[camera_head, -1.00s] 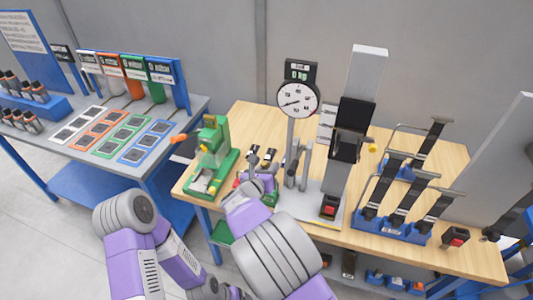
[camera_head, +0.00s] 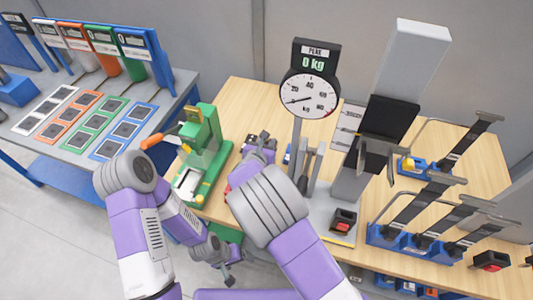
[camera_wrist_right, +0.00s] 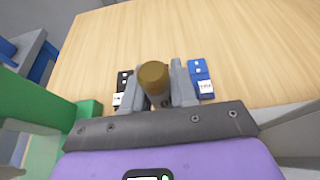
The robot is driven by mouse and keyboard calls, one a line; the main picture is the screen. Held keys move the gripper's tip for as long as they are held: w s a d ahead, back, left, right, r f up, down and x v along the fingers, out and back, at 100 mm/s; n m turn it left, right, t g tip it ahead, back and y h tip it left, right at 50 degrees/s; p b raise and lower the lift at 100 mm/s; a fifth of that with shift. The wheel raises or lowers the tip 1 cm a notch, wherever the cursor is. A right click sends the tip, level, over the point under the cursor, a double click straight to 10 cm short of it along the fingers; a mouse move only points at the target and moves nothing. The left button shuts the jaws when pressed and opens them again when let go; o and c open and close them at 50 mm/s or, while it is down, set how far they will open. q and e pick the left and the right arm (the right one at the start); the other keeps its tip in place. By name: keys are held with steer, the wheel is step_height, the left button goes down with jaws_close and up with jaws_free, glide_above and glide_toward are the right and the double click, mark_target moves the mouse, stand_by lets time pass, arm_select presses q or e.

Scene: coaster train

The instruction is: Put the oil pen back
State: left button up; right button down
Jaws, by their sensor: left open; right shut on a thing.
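The oil pen (camera_wrist_right: 153,76), which I take to be the brown round-ended piece in the right wrist view, stands between the fingers of my right gripper (camera_head: 259,138). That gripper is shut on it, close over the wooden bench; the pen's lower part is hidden. A black labelled block (camera_wrist_right: 123,88) lies left of the fingers and a blue labelled block (camera_wrist_right: 200,80) lies right of them. I cannot tell whether the pen touches either. In the head view my right arm hides the pen. My left gripper (camera_head: 226,272) is open and empty, low in front of the bench.
A green press (camera_head: 203,155) with an orange handle stands left of my right gripper. A dial gauge (camera_head: 310,88) on a post and a grey column stand right of it. Further right is a blue rack (camera_head: 398,240) with black straps. The bench's back area is clear.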

steer(key=shift+f, duration=2.05)
steer(key=shift+b, duration=0.3)
steer(key=shift+f, duration=0.2)
steer(key=c, duration=0.9)
jaws_free()
steer(key=shift+r, duration=0.1)
